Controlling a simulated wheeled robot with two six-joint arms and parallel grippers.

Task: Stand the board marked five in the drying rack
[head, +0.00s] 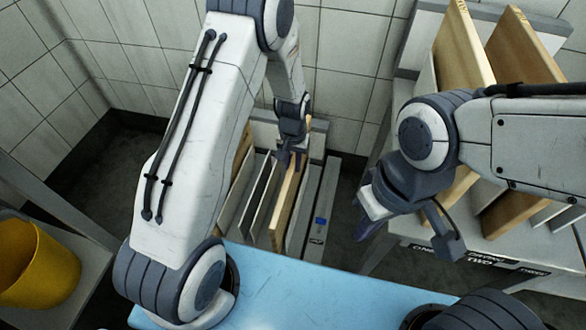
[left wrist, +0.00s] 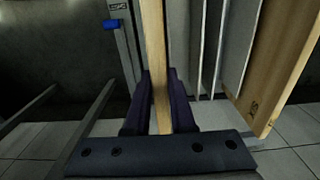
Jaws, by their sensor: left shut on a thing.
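My left gripper (head: 291,152) is shut on the top of a light wooden board (head: 284,212), which stands upright among grey dividers in a low rack (head: 325,205). In the left wrist view the board (left wrist: 155,45) runs edge-on between the two dark fingers (left wrist: 160,105). I cannot read a number on it. At the right is a raised rack (head: 440,252) with front labels; one reads TWO and another seems to read DRYING. My right gripper (head: 408,222) is open and appears empty in front of that rack.
Two wooden boards (head: 515,45) (head: 462,50) stand in the raised rack, partly hidden by my right arm. Another wooden board (left wrist: 283,70) and pale dividers (left wrist: 230,50) are beside the held board. A yellow bucket (head: 40,262) is at left. A blue surface (head: 300,295) lies in front.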

